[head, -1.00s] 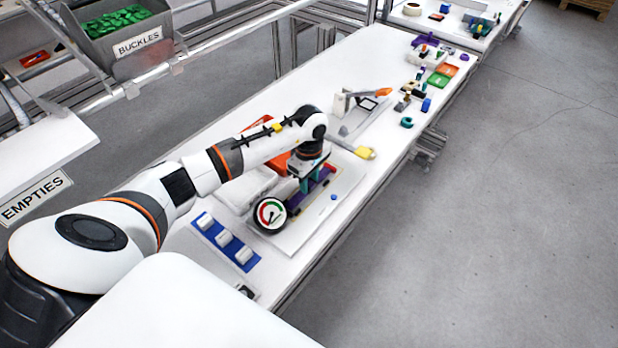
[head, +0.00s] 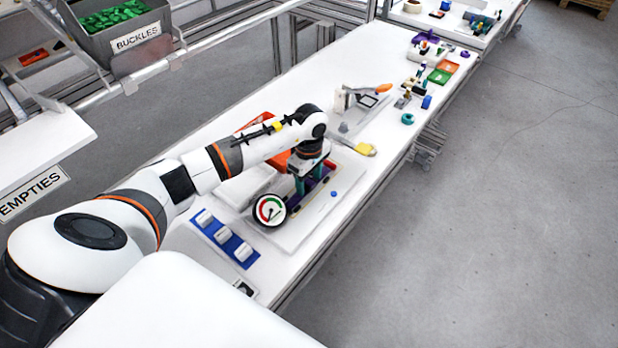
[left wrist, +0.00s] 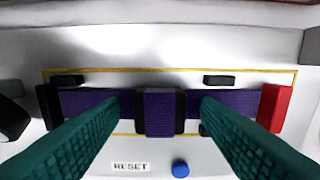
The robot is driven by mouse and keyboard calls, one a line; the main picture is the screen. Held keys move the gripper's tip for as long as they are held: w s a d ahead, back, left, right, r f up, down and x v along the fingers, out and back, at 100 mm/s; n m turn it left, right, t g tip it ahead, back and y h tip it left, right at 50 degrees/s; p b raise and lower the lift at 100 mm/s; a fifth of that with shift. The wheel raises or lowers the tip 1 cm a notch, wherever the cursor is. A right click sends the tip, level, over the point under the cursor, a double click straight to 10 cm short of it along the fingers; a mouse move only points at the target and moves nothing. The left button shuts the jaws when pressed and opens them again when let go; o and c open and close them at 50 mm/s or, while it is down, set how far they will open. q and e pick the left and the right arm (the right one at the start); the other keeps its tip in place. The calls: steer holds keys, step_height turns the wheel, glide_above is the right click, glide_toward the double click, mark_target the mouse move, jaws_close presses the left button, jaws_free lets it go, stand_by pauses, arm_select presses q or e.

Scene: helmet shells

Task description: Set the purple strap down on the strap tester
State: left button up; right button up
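The purple strap (left wrist: 160,112) lies flat along the strap tester (left wrist: 225,150), inside a yellow outline, in the left wrist view. It runs between a black block at left and a red block (left wrist: 271,108) at right. A black buckle-like piece frames its middle. My left gripper (left wrist: 160,102) is open, its teal fingers apart on either side of that middle piece with gaps to it. In the head view my left gripper (head: 309,185) stands over the tester (head: 283,239), beside its round dial (head: 270,210), and partly hides the strap. My right gripper is not in view.
A RESET label (left wrist: 131,166) and blue button (left wrist: 180,168) sit at the tester's front. A blue strip with white blocks (head: 223,236) lies nearer me. A yellow-ended tool (head: 364,149) and a stand (head: 345,100) are beyond. The aisle at right is clear.

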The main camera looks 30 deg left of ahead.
arm_select(q)
step_height(320, 180, up, 12)
steer(key=b, duration=0.1)
steer(key=shift+b, duration=0.4)
steer(key=shift+f, duration=0.1)
